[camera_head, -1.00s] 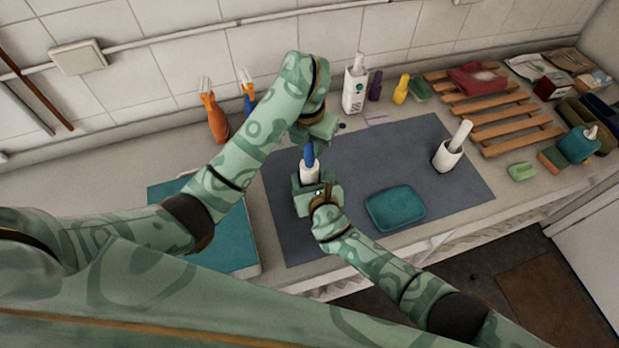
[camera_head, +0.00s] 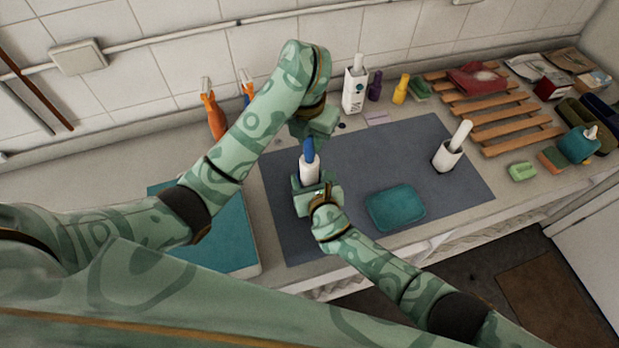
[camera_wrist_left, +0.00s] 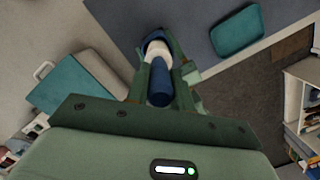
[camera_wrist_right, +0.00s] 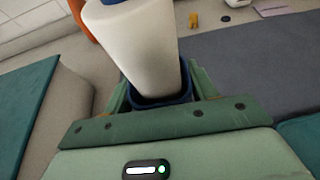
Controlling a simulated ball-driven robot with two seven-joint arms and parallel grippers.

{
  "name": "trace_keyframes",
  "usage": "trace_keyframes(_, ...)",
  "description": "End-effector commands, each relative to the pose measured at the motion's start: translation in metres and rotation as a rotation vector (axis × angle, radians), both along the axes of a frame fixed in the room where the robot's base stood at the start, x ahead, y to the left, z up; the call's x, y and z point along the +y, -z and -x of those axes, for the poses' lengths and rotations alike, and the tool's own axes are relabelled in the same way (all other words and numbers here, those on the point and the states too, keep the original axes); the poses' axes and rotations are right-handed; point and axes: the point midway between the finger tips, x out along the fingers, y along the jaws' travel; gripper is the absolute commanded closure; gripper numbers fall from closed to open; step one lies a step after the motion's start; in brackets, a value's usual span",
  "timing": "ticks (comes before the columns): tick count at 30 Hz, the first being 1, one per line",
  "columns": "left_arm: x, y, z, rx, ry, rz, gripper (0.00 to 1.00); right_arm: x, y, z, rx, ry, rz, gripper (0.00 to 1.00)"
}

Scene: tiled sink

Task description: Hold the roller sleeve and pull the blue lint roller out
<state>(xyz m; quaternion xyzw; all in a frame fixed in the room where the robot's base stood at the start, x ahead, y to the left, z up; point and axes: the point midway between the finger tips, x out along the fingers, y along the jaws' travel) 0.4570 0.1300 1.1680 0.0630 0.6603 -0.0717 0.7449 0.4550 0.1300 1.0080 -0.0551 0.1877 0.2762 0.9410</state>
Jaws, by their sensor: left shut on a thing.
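The blue lint roller has a blue handle (camera_head: 309,149) and a white roll (camera_head: 309,170). In the left wrist view the handle (camera_wrist_left: 160,84) lies between the fingers of my left gripper (camera_wrist_left: 160,80), which is shut on it. In the right wrist view the white roll (camera_wrist_right: 145,50) rises tilted from the dark blue mouth of the roller sleeve (camera_wrist_right: 160,102). The roll's lower end is hidden in that mouth. My right gripper (camera_wrist_right: 162,100) has its fingers on both sides of the sleeve and appears shut on it. My left gripper (camera_head: 311,133) is above the right one in the head view.
A grey mat (camera_head: 370,155) lies under the arms, with a teal dish (camera_head: 396,208) on it. A white holder with a white handle (camera_head: 448,155) stands to the right. Orange (camera_head: 215,120) and white bottles (camera_head: 354,90) stand behind. A wooden rack (camera_head: 505,115) is far right.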

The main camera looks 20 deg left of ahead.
Motion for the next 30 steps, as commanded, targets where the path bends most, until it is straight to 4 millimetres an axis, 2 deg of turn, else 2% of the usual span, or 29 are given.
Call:
trace_keyframes(1,0.0,0.0,0.0,0.0,0.0,0.0,1.0,0.0,0.001,0.0,0.001,0.0,0.001,0.3)
trace_keyframes(2,0.0,0.0,0.0,0.0,0.0,0.0,1.0,0.0,0.001,0.0,0.001,0.0,0.001,0.21)
trace_keyframes(3,0.0,0.0,0.0,0.0,0.0,0.0,1.0,0.0,0.001,0.0,0.001,0.0,0.001,0.18)
trace_keyframes(11,0.0,0.0,0.0,0.0,0.0,0.0,1.0,0.0,0.0,0.0,0.0,0.0,0.0,0.18)
trace_keyframes(17,0.0,0.0,0.0,0.0,0.0,0.0,1.0,-0.006,-0.003,0.01,0.003,0.003,-0.004,0.18)
trace_keyframes(30,0.0,0.0,0.0,0.0,0.0,0.0,1.0,-0.047,-0.034,0.072,0.002,-0.001,0.001,0.18)
